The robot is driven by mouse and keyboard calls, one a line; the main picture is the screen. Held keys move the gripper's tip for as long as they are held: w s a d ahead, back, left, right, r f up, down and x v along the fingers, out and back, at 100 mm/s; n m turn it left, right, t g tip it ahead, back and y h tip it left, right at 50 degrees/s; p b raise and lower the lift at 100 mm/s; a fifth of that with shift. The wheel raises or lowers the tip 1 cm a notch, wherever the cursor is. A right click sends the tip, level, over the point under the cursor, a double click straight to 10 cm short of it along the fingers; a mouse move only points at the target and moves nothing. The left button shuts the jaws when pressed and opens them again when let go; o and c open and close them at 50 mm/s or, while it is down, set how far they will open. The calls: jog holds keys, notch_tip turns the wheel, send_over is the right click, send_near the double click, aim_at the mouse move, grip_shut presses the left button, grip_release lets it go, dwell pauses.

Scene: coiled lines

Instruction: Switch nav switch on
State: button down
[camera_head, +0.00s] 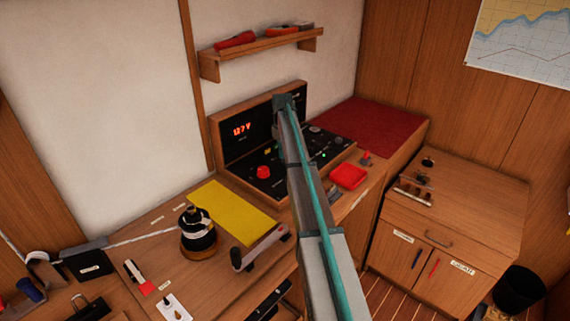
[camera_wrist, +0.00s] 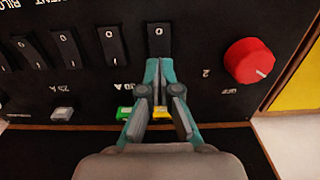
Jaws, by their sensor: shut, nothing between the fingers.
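The black switch panel (camera_wrist: 215,20) fills the wrist view, with its lettering upside down. Several black rocker switches stand in a row; the legible ones carry an "O" mark. My gripper (camera_wrist: 158,65) is shut and empty, its fingertips at the lower edge of the rightmost rocker (camera_wrist: 159,38); I cannot tell whether they touch. Another rocker (camera_wrist: 111,44) is just left of it. I cannot read which rocker is labelled nav; my fingers cover part of the lettering. In the head view the panel (camera_head: 263,186) is partly behind my arm, which hides my gripper.
A red knob (camera_wrist: 252,61) is right of my fingers. Green (camera_wrist: 124,113) and yellow (camera_wrist: 161,113) pieces and a grey button (camera_wrist: 62,113) lie below the rockers. A red display (camera_head: 242,129) is lit.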

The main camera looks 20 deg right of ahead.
aim_at(283, 161)
jog(key=shift+f+b, duration=0.3)
jog(key=shift+f, duration=0.9)
dwell(0.6)
jog(key=shift+r, duration=0.15)
jog(key=shift+r+p, duration=1.6)
jog(key=shift+r, duration=1.8)
